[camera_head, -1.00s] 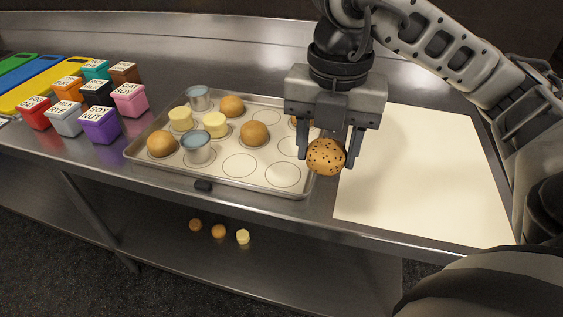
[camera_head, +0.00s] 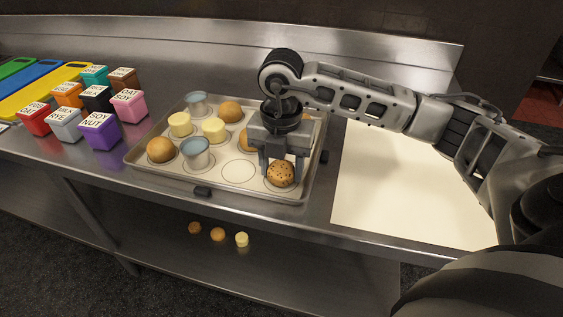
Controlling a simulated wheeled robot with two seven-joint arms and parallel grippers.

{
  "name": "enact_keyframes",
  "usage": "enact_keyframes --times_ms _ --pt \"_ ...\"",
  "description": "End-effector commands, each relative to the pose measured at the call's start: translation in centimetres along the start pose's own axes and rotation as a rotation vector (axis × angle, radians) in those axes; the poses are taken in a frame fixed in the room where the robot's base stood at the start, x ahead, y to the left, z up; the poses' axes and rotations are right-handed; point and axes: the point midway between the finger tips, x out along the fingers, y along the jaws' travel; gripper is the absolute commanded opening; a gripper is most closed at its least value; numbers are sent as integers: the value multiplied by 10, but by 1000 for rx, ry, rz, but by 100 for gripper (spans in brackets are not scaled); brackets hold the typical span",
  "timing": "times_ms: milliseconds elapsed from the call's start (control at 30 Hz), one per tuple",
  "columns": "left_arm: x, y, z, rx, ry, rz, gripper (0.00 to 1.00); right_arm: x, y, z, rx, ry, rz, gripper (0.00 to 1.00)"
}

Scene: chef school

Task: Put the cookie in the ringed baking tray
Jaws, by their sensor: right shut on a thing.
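The cookie (camera_head: 281,174), round and brown with dark specks, is between the fingers of my right gripper (camera_head: 281,168), which is shut on it. It is at the front right ring of the baking tray (camera_head: 228,185); I cannot tell whether it touches the tray. The tray is a shallow metal sheet marked with rings. Several rings hold plain buns (camera_head: 161,149), pale yellow cylinders (camera_head: 180,124) and blue-grey cups (camera_head: 195,152). The front middle ring (camera_head: 239,170) is empty. My right gripper hides part of the tray's right side. My left gripper is not in view.
A cream sheet (camera_head: 400,195) lies clear on the right of the counter. Small round items (camera_head: 218,234) lie on the shelf below.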

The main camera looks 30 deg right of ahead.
Motion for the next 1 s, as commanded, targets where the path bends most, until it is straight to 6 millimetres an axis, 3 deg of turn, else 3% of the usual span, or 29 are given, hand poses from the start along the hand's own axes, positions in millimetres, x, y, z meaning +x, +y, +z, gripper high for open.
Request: enact_keyframes --times_ms 367,400,467,767,867,1000 --pt "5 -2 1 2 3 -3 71 6 0 0 1 -1 1 28" --pt "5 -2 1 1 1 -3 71 5 0 0 1 -1 1 56" --pt "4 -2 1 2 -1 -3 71 4 0 0 1 -1 1 72" --pt "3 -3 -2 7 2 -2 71 2 0 0 1 -1 1 72" --pt "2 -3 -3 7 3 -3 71 -4 0 0 1 -2 3 72" --pt "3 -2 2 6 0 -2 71 -27 1 1 2 -4 5 72"
